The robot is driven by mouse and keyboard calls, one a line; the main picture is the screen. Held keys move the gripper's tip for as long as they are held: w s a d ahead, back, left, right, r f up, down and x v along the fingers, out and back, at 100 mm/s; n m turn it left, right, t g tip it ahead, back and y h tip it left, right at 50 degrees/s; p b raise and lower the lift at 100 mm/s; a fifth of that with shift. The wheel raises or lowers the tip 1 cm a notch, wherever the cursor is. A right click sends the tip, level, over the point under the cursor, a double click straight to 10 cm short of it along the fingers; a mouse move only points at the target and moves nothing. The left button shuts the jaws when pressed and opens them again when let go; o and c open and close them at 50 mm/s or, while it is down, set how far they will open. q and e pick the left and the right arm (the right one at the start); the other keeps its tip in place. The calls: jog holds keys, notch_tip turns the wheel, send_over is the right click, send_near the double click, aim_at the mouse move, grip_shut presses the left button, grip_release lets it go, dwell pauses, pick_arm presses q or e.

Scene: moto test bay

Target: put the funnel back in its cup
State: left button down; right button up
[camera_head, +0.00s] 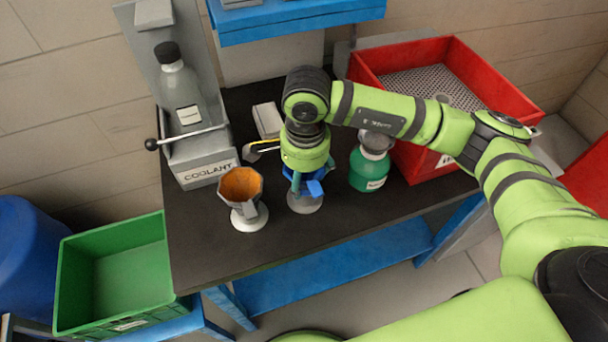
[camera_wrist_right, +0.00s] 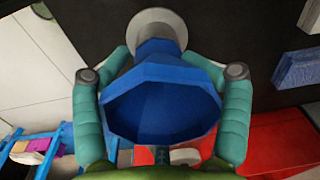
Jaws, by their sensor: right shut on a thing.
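The blue funnel (camera_wrist_right: 160,105) is between the teal fingers of my right gripper (camera_wrist_right: 162,68), which is shut on it. Its wide mouth faces the wrist camera and its narrow end points to a round grey cup base (camera_wrist_right: 157,20). In the head view, part of the blue funnel (camera_head: 315,188) shows below my right gripper (camera_head: 304,182), right above the grey base (camera_head: 305,204) on the dark bench. I cannot tell whether the spout is inside the cup or just above it. My left gripper is not in view.
An orange funnel (camera_head: 241,185) stands in a pale holder (camera_head: 249,219) left of my gripper. A green bottle (camera_head: 369,168) stands close on the right, before a red crate (camera_head: 505,91). The coolant stand (camera_head: 205,165) is at left. The bench front (camera_head: 230,255) is clear.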

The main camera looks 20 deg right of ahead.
jog(key=o, duration=1.3)
